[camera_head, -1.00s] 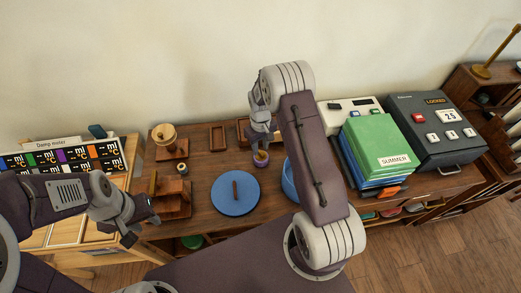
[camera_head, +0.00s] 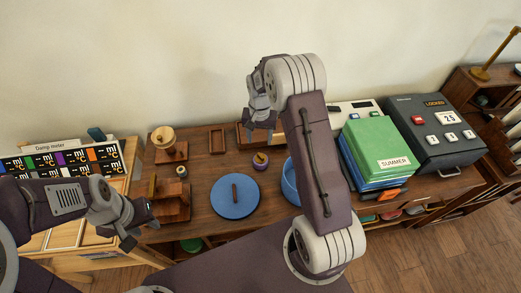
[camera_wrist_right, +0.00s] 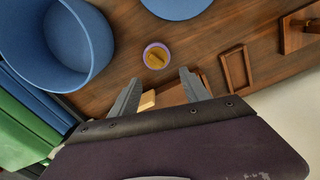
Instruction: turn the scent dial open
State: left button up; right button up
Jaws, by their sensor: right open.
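The scent dial looks to be the small round purple pot (camera_head: 261,166) with a tan knob on top, standing on the wooden desk near the blue disc. It also shows in the right wrist view (camera_wrist_right: 157,55), its yellowish knob lying slantwise across the top. My right gripper (camera_head: 261,138) hangs above and behind it, apart from it. In the right wrist view the two fingers (camera_wrist_right: 160,82) are spread with nothing between them. My left gripper (camera_head: 140,224) is over the left end of the desk, away from the dial; its jaw opening is unclear.
A blue disc with a bar (camera_head: 235,196) lies in front of the dial. A blue bowl (camera_head: 290,184) stands to its right, partly hidden by my right arm. Wooden stands (camera_head: 173,203) are at left. Green and blue books (camera_head: 376,142) and a grey locked box (camera_head: 437,135) fill the right.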

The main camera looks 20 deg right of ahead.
aim_at(261, 155)
jog(key=f+m+p, duration=0.1)
jog(key=f+m, duration=0.2)
jog(key=f+m+p, duration=0.1)
jog(key=f+m, duration=0.2)
jog(key=f+m+p, duration=0.1)
jog(key=f+m, duration=0.2)
jog(key=shift+s+m, duration=0.3)
jog(key=shift+s, duration=0.1)
grip_shut()
